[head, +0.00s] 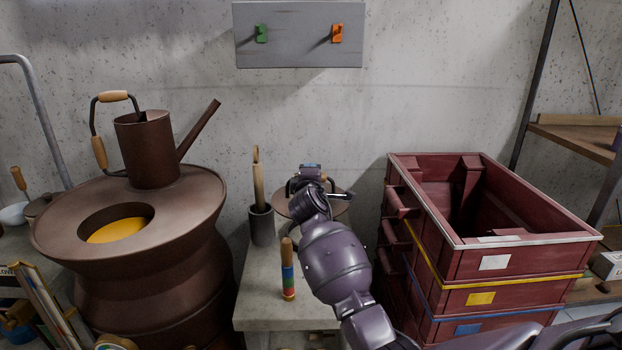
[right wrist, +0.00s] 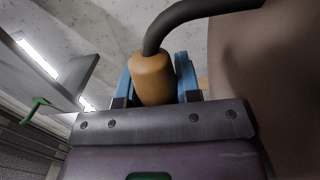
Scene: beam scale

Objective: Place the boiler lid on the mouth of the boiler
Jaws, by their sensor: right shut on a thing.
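The boiler (head: 150,270) is a large brown metal drum at the left in the head view. Its round mouth (head: 118,226) is open in the flared top, with yellow showing inside. The boiler lid (head: 284,207) appears as a brown disc above the grey stand, partly hidden by my right arm. My right gripper (head: 311,178) is at the lid, right of the boiler. In the right wrist view its blue fingers are shut on a wooden grip (right wrist: 153,79) on a curved black bar. Whether the lid rests on something is hidden. My left gripper is out of view.
A brown watering can (head: 150,150) stands on the boiler top behind the mouth, its spout pointing right. Red crates (head: 480,275) are stacked close at the right.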

